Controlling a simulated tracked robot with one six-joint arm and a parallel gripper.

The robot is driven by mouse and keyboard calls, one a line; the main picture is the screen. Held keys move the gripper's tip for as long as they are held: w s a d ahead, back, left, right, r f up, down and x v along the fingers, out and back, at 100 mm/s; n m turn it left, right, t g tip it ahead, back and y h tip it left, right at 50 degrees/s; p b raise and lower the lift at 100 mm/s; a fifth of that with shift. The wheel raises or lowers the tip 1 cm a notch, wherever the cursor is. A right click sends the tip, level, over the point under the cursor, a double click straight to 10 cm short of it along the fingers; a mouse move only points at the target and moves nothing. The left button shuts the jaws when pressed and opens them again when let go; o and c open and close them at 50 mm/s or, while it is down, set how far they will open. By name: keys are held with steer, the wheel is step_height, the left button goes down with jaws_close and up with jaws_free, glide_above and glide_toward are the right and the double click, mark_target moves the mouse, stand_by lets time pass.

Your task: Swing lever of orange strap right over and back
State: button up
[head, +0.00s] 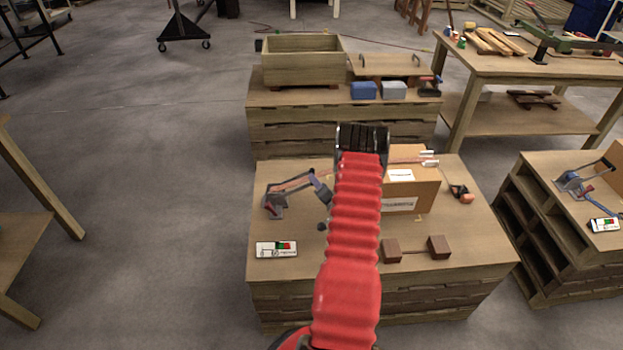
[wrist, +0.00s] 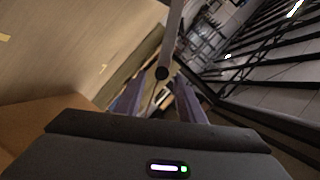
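The orange strap (head: 293,185) runs at the left of the middle table to a grey clamp base (head: 274,206) with red on it. Its grey lever (head: 290,180) leans up to the right from the base. My gripper (head: 320,187) seems to be the blue-grey part at the lever's upper end, partly behind my red arm. In the wrist view, the two bluish fingers of my gripper (wrist: 160,92) stand apart. The grey lever (wrist: 174,30), with a dark round end, points down between them. I see a gap on both sides, and contact is not clear.
A cardboard box (head: 405,200) stands right of my arm. Two brown blocks (head: 391,250) and a card with green and red marks (head: 276,249) lie at the front. A similar clamp with a blue strap (head: 590,194) is on the right table. An open wooden crate (head: 302,70) stands behind.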

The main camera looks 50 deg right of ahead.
steer(key=shift+x, duration=2.7)
steer(key=shift+c, duration=0.4)
steer(key=shift+f, duration=0.1)
jaws_close()
steer(key=shift+a, duration=0.25)
steer(key=shift+s+d, duration=0.15)
steer(key=shift+d, duration=0.15)
